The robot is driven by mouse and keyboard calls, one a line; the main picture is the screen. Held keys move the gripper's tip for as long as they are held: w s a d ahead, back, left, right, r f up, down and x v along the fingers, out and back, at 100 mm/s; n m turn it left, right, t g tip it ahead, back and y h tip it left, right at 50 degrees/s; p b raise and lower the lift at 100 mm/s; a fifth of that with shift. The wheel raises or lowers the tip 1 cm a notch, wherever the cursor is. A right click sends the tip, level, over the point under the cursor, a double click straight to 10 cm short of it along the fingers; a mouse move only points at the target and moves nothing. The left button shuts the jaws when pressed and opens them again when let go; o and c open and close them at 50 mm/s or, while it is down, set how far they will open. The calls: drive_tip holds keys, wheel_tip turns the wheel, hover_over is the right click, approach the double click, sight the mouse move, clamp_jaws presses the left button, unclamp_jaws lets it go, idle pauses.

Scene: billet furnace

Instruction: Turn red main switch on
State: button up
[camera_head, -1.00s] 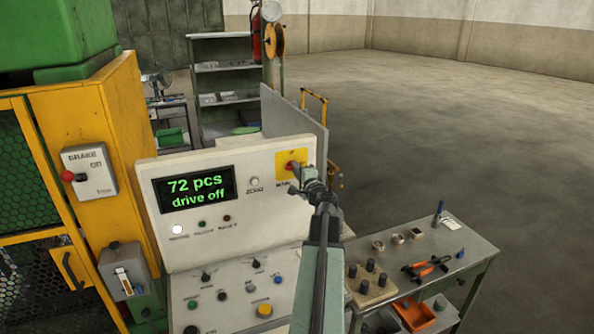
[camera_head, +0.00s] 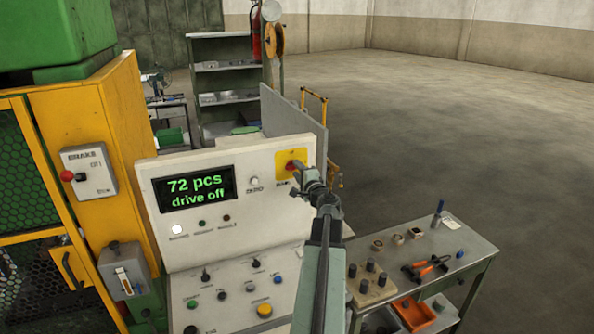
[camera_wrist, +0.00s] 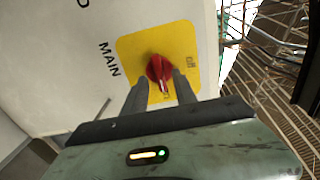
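The red main switch (camera_wrist: 160,70) is a rotary knob on a yellow square plate (camera_wrist: 130,48), next to the label MAIN on the light control panel. In the wrist view my gripper (camera_wrist: 160,83) has its two fingers on either side of the knob. Whether both fingers press on it is hard to tell. The knob's pointed end aims down toward the gripper, slightly right. In the head view the switch (camera_head: 291,166) is at the panel's upper right, partly covered by my gripper (camera_head: 299,170). The display (camera_head: 195,188) reads "72 pcs drive off".
A lower console (camera_head: 235,290) with several buttons and knobs lies below the panel. A red-knobbed brake box (camera_head: 90,172) is at left. A workbench (camera_head: 478,250) with tools and an orange bin stands at right. Open floor lies behind.

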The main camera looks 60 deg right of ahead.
drive_tip(key=v, duration=0.6)
drive_tip(key=shift+s+a, duration=0.2)
drive_tip(key=shift+w, duration=0.1)
